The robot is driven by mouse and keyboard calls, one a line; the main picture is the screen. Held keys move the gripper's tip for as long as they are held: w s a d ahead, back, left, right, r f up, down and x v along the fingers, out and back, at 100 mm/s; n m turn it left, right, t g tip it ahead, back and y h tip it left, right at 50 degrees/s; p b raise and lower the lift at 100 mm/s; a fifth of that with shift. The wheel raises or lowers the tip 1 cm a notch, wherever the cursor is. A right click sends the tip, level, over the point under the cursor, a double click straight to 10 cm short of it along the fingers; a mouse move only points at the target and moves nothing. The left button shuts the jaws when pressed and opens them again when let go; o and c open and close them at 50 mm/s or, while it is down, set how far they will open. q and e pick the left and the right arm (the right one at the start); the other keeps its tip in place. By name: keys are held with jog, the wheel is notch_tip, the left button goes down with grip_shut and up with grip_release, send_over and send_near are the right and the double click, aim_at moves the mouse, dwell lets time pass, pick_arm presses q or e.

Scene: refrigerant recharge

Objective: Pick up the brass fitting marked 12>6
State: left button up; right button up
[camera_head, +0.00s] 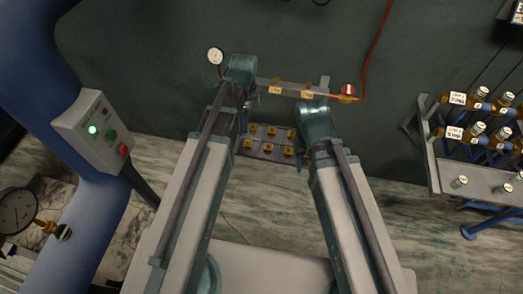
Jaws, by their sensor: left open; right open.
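Several small brass fittings stand in two rows on a grey rack (266,156) between my arms, low against the dark wall. One brass fitting (270,131) is in the middle of the back row, and another brass fitting (268,149) is in the front row. Their markings are too small to read, so I cannot tell which is 12>6. My two arms reach forward on either side of the rack, and their teal joints hide its surroundings. I cannot make out the fingers of either gripper; they are hidden behind the arms.
A labelled pipe rail (290,88) with a gauge (215,56) and a red-handled valve (347,90) runs above the rack. A shelf (460,180) with labelled bottles stands right. A control box (93,130) with lit green lamp and a blue column (95,215) are left.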

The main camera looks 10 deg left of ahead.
aim_at(248, 141)
pick_arm(q)
jog(key=shift+m, duration=0.5)
jog(key=f+b, duration=0.8)
jog(key=f, duration=0.1)
jog(key=shift+w+d+b, duration=0.1)
jog(key=shift+w+b, duration=0.2)
jog(key=shift+b, duration=0.1)
jog(key=shift+r, duration=0.1)
pick_arm(e)
notch_tip(248, 141, down, 9)
jog(key=shift+s+d+r, duration=0.15)
jog(key=shift+s+d, duration=0.05)
jog(key=shift+d, duration=0.15)
pick_arm(q)
jog(key=f+b, duration=0.5)
jog(key=shift+s+a+f, duration=0.15)
jog(key=shift+a+f, duration=0.05)
jog(key=shift+a, duration=0.05)
jog(key=shift+r, duration=0.1)
pick_arm(e)
notch_tip(248, 141, down, 5)
jog(key=shift+f, duration=0.15)
pick_arm(q)
grip_shut()
